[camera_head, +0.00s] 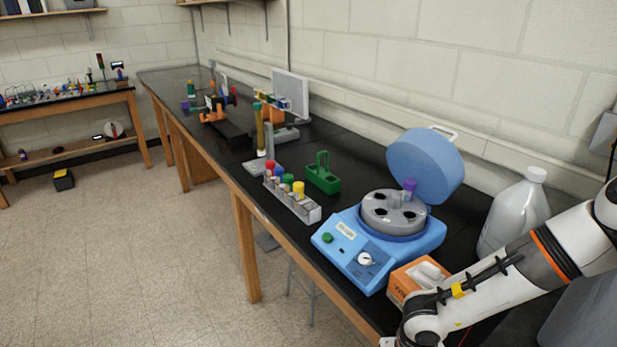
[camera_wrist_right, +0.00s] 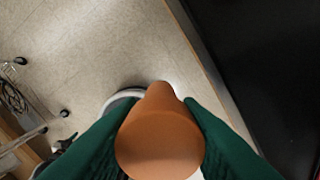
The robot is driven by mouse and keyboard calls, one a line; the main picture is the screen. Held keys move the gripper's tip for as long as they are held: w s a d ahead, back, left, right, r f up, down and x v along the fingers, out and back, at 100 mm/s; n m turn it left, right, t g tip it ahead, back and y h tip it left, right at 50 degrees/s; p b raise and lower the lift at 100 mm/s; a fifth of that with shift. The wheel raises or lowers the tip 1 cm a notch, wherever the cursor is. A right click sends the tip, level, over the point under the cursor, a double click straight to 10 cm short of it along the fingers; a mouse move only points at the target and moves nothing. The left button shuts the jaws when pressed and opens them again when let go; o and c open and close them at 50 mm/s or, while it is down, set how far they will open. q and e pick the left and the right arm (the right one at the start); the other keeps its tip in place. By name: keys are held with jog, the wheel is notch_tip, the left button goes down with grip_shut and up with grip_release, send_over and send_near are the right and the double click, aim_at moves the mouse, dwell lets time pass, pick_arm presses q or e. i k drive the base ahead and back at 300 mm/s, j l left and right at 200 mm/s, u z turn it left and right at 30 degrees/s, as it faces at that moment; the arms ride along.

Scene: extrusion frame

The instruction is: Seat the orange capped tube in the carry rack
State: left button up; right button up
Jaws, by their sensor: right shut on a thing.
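My right gripper (camera_wrist_right: 158,106) is shut on the orange capped tube (camera_wrist_right: 160,143). In the right wrist view its rounded orange end fills the space between the two green fingers, and the rest of the tube is hidden. The floor and a dark bench edge show behind it. In the head view my right arm comes in at the lower right, and its gripper is out of the picture. A green rack with an upright handle (camera_head: 322,181), which looks like the carry rack, stands on the black bench, well away from that arm. My left gripper is not in view.
A clear rack (camera_head: 303,212) with several coloured caps stands along the front edge. A blue centrifuge (camera_head: 350,250) with its lid raised holds a purple-capped tube (camera_head: 409,186). An orange box (camera_head: 407,283) and a white jug (camera_head: 513,215) sit near my right arm.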

aim_at(321, 177)
jog(key=i+j, duration=0.4)
jog(key=j, duration=0.15)
jog(key=i+j, duration=0.4)
jog(key=j, duration=0.15)
jog(key=i+j, duration=0.4)
jog(key=i+j+z, duration=0.25)
jog(key=j, duration=0.4)
jog(key=i+j+z, duration=0.1)
jog(key=i+j, duration=0.2)
jog(key=i+j+z, duration=0.15)
jog(key=j, duration=0.25)
jog(key=i+j+z, duration=0.1)
jog(key=j, duration=0.25)
